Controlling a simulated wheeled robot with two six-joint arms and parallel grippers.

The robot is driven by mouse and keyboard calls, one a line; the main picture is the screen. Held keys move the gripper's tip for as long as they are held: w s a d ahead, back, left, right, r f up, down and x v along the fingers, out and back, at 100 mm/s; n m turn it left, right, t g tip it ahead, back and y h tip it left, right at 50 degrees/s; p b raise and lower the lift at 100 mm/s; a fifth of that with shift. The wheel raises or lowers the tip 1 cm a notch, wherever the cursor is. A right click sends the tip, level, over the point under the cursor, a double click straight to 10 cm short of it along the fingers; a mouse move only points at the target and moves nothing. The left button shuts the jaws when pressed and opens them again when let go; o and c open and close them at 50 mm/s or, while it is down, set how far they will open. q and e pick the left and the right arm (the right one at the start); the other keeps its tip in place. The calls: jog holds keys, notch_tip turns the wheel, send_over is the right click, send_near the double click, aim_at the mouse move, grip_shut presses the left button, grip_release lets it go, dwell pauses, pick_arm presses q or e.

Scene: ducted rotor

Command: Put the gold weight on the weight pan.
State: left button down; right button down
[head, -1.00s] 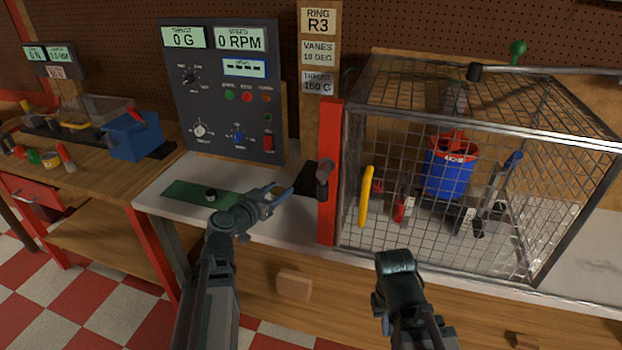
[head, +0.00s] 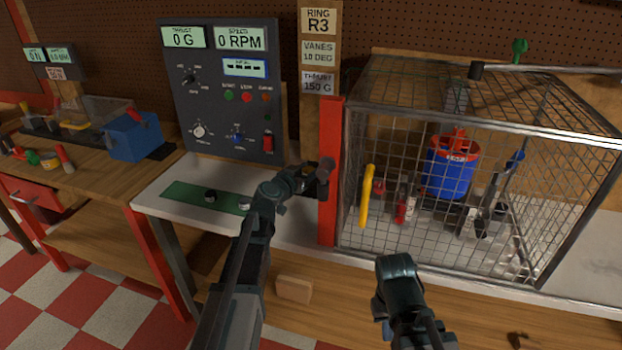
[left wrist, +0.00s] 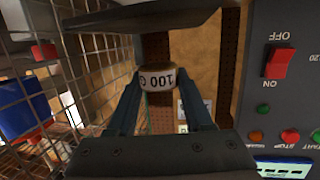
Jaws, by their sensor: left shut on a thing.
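My left gripper (head: 308,178) is shut on a weight, near the red post. In the left wrist view the weight (left wrist: 157,78) sits between the fingertips; its pale side reads 100 G upside down. The gripper hides most of it in the head view. A dark flat plate (left wrist: 140,20) shows at the top of the left wrist view, close to the weight; it may be the weight pan, and I cannot tell if they touch. My right gripper (head: 395,268) is in front of the cage; its fingers are not clear.
A green mat (head: 180,192) holds two small weights, one (head: 210,196) dark and one (head: 244,206) silvery. The wire cage (head: 480,130) with a blue rotor duct (head: 448,175) stands right of the red post (head: 329,215). A control panel (head: 215,110) stands behind.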

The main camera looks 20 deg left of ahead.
aim_at(310, 185)
pick_arm(q)
jog(key=shift+w+d, duration=0.15)
jog(key=shift+w, duration=0.25)
notch_tip(310, 185, down, 4)
jog(key=b, duration=0.3)
jog(key=shift+w+r+b, duration=0.15)
jog(key=shift+b, duration=0.15)
jog(key=shift+f, duration=0.2)
jog(key=shift+c, duration=1.5)
grip_release()
jog(key=shift+r, duration=0.1)
jog(key=shift+r, duration=0.1)
jog(key=shift+s+r, duration=0.15)
jog(key=shift+s, duration=0.1)
jog(key=p+v, duration=0.2)
jog(key=v, duration=0.9)
jog(key=shift+s, duration=0.25)
